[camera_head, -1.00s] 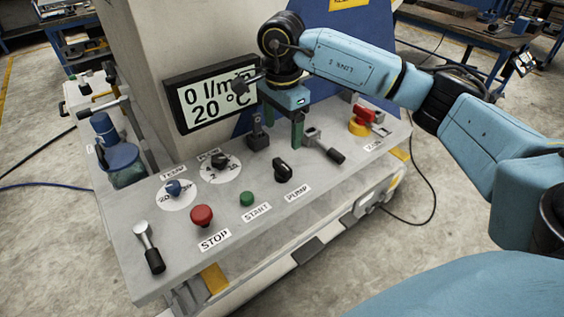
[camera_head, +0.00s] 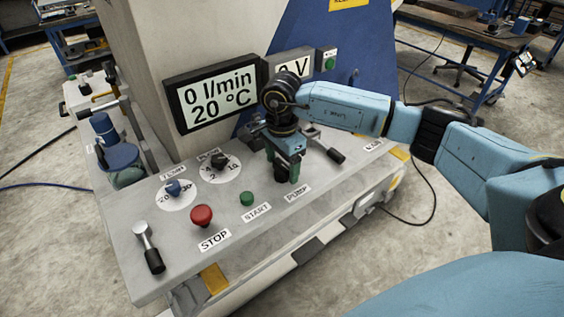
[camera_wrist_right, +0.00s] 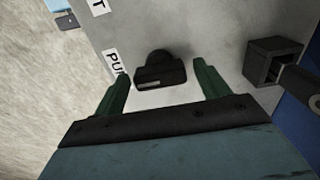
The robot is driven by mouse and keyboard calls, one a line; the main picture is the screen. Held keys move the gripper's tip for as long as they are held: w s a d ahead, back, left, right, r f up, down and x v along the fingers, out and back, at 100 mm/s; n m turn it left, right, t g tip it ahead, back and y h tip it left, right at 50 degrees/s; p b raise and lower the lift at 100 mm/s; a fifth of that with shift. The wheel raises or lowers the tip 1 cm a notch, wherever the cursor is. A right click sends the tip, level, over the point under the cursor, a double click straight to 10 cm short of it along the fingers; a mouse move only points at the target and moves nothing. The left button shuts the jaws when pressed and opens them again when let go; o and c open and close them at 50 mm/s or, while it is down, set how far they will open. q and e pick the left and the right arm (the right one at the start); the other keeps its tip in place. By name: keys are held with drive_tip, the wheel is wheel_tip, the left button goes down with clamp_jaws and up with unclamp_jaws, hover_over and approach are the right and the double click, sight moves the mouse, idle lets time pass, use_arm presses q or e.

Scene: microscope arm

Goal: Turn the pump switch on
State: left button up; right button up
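The pump switch is a black rotary knob; the wrist view shows it (camera_wrist_right: 160,72) on the grey panel, beside its cut-off PUMP label (camera_wrist_right: 113,63). In the head view my right gripper hides it, above the PUMP label (camera_head: 298,194). My right gripper (camera_head: 284,172) is open, with its two green fingers pointing down at the panel. In the wrist view the knob appears between the fingertips (camera_wrist_right: 163,78), with a gap on each side. I cannot tell whether the fingertips reach down to its height. My left gripper is not in view.
The green START button (camera_head: 246,198) and red STOP button (camera_head: 201,215) lie left of the gripper. Two dials (camera_head: 173,188) (camera_head: 220,163) sit behind them. A black-handled lever (camera_head: 328,150) is close on the right. The display (camera_head: 212,92) reads 0 l/min, 20 °C.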

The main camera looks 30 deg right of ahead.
drive_tip(key=c, duration=0.9)
drive_tip(key=shift+o, duration=0.2)
drive_tip(key=shift+m, duration=0.3)
drive_tip(key=m, duration=0.3)
drive_tip(key=shift+m, duration=0.4)
drive_tip(key=m, duration=0.9)
drive_tip(key=shift+p, duration=0.3)
drive_tip(key=shift+m+p, duration=0.4)
drive_tip(key=shift+m, duration=1.8)
